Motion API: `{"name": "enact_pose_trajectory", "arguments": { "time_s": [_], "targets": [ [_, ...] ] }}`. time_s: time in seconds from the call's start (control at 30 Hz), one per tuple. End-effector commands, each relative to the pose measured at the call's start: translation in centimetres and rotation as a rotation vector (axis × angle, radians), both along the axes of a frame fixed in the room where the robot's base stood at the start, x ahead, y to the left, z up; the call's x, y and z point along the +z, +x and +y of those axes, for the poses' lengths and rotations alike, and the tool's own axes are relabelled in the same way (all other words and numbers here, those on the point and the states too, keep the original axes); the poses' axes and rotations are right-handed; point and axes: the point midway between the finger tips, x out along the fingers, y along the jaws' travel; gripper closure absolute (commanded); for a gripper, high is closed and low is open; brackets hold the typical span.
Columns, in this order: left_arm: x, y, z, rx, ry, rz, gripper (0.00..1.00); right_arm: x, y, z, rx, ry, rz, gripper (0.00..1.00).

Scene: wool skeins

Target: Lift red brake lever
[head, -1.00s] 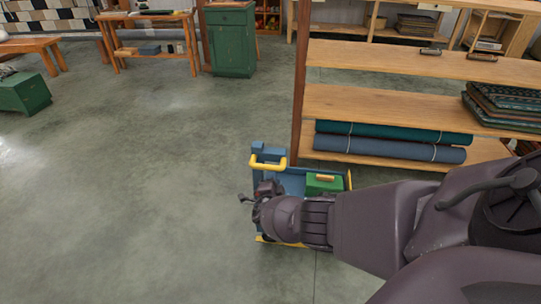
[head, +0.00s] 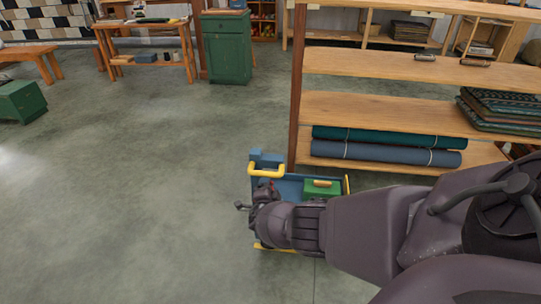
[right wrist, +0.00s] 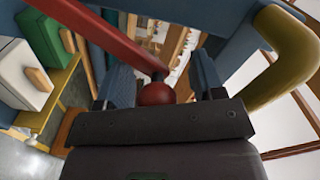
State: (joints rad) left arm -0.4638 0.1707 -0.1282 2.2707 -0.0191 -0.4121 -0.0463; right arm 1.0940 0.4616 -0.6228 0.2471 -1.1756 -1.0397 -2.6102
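In the right wrist view, a red lever (right wrist: 105,35) runs down from the upper left to a round red knob (right wrist: 157,93). My right gripper (right wrist: 162,80) has its two blue-grey fingers apart, one on each side of the knob, with gaps visible. The lever is on a blue cart (head: 293,186) with a yellow handle (head: 267,170). In the head view my right gripper (head: 264,192) is at the cart's left end, below the handle; the lever is hidden there. My left gripper is not in view.
A green box (head: 320,190) sits on the cart. A wooden shelf (head: 390,112) with rolled cloth (head: 385,153) stands just behind it. A green cabinet (head: 227,48) and benches are farther back. The floor (head: 130,200) left of the cart is clear.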

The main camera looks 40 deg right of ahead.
Motion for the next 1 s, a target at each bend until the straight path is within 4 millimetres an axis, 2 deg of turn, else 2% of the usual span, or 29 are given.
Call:
{"name": "enact_pose_trajectory", "arguments": {
  "time_s": [0.07, 0.37, 0.53, 0.8, 1.0],
  "targets": [
    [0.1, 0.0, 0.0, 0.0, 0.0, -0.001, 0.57, 0.3, 0.5, 0.5, 0.009, 0.005, -0.007, 0.42],
    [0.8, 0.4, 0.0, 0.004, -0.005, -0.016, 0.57, 0.5, -0.2, 1.3, 0.007, 0.006, -0.008, 0.42],
    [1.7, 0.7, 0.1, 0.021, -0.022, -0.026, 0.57, 0.9, -1.8, 3.3, 0.006, 0.006, -0.012, 0.42],
    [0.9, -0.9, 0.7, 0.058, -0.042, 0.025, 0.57, 0.7, -4.8, 6.9, 0.003, 0.003, -0.008, 0.42],
    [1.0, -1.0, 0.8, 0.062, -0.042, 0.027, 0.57, 0.3, -6.2, 8.3, 0.003, 0.002, -0.004, 0.42]
  ]
}}
